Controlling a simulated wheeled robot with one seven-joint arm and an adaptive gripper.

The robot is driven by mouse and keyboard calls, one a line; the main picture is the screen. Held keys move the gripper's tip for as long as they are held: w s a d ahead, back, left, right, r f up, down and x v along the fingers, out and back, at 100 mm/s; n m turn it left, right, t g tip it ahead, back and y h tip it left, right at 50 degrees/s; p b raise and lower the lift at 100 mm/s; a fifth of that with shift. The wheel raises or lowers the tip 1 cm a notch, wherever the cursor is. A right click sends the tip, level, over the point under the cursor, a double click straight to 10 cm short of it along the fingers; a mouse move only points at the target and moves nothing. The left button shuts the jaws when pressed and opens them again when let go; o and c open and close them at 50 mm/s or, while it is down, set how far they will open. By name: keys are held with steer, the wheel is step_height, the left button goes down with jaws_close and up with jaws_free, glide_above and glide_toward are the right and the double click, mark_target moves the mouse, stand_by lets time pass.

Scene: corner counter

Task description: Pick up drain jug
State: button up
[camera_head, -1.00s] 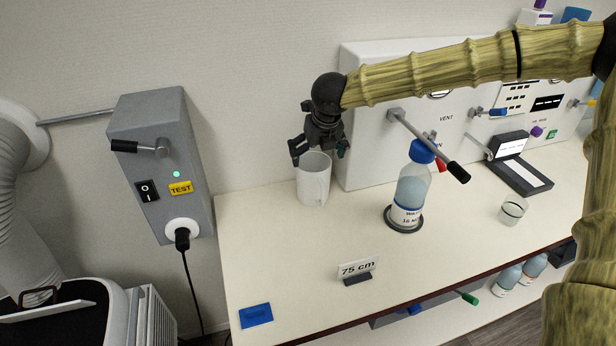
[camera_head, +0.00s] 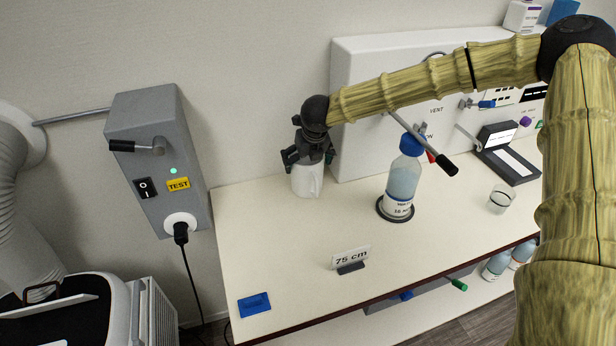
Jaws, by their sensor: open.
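The drain jug looks to be the white cup-shaped vessel (camera_head: 307,184) standing upright on the counter, against the left end of the white cabinet. My gripper (camera_head: 308,162) is open and points down at the jug's top. Its dark fingers spread to either side of the rim and hide the jug's mouth. I cannot tell whether the fingers touch the jug.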

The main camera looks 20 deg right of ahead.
steer(key=shift+x, duration=1.1)
steer(key=shift+s, duration=0.1)
steer(key=c, duration=1.3)
